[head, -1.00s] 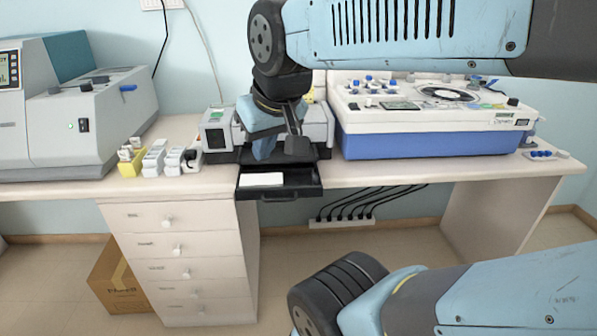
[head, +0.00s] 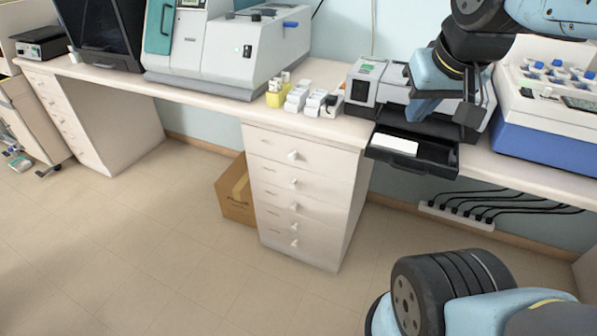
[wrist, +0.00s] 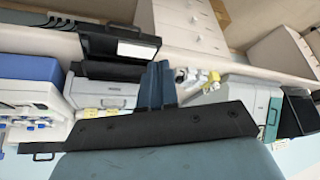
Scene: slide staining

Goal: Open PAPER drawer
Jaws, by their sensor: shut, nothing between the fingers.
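A black tray-like drawer (head: 440,160) juts out from the front of a grey printer-like device on the desk, with a white sheet (head: 395,144) in it. In the wrist view the black drawer (wrist: 97,43) shows at upper left. A white drawer unit (head: 300,180) under the desk has several shut drawers with round knobs; their small labels are unreadable. My gripper (head: 418,111) is in front of the device, above the black drawer in the picture. In the wrist view its blue fingers (wrist: 157,82) are together and empty, apart from the drawer.
Yellow and white small containers (head: 298,97) stand left of the device. A white-and-blue machine (head: 545,130) stands to its right, and a large grey machine (head: 225,55) further left. A cardboard box (head: 236,192) sits beside the drawer unit. The floor in front is clear.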

